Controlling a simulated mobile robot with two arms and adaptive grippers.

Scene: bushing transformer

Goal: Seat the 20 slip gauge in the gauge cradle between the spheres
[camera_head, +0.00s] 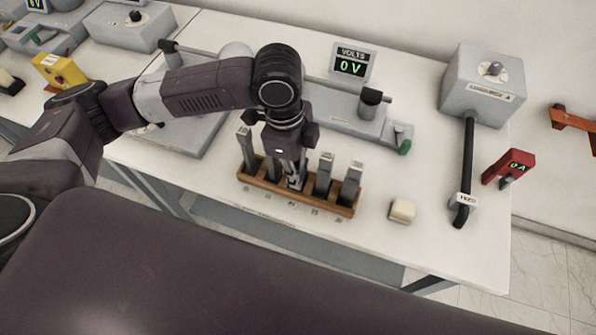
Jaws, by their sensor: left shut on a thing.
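A wooden rack (300,194) stands on the white table with upright grey slip gauges in it. One gauge (244,150) is at its left end, and two more (323,173) and (351,182) are at its right. Their number marks are too small to read. My left gripper (292,168) points down over the middle of the rack, shut on a slip gauge (294,182) that is mostly hidden by the fingers. A pale sphere (236,51) shows partly behind my left arm. The gauge cradle cannot be made out clearly. My right gripper is not in view.
A small cream block (402,211) lies right of the rack.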

